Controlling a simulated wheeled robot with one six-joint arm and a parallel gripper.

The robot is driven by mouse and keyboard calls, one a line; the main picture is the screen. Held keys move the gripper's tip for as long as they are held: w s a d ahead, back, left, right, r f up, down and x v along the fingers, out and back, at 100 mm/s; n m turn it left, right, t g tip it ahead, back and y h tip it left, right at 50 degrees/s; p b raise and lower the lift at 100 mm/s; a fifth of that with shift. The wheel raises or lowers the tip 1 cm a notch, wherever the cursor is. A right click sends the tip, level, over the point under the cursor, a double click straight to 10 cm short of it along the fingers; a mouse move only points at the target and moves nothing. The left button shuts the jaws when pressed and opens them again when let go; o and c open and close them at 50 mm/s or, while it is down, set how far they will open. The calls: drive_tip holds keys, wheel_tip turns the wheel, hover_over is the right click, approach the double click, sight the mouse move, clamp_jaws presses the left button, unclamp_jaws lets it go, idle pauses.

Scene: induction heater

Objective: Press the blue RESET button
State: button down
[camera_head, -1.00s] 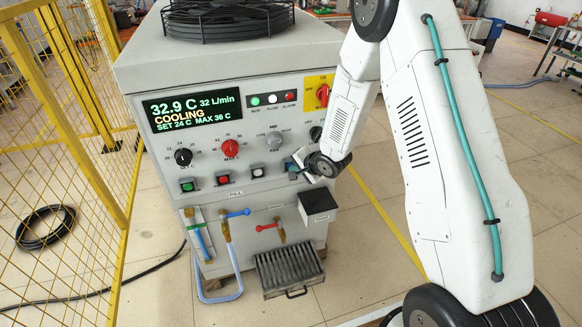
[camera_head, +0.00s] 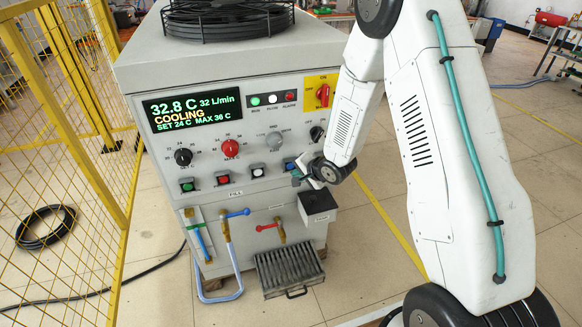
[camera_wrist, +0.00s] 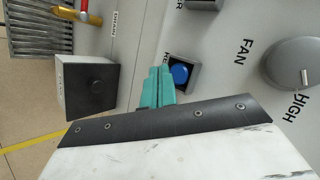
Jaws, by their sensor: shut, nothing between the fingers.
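The blue RESET button (camera_head: 290,166) sits in a dark square housing at the right end of the lower button row on the machine's front panel. In the wrist view the blue button (camera_wrist: 180,73) shows just right of my fingertips, with the label beside it partly hidden. My gripper (camera_wrist: 160,72) has teal fingers shut together with nothing between them. In the head view my gripper (camera_head: 297,178) is just below and right of the button. The fingertips appear apart from the button; I cannot tell their exact distance from the panel.
Green (camera_head: 187,185), red (camera_head: 223,179) and white (camera_head: 257,172) buttons stand left of the blue one. Knobs (camera_head: 231,149) sit above. A grey box with a dark top (camera_head: 318,203) juts out below my gripper. A yellow mesh fence (camera_head: 75,150) stands at left.

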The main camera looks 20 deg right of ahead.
drive_tip(key=s, duration=0.4)
drive_tip(key=shift+s, duration=0.1)
idle(0.5)
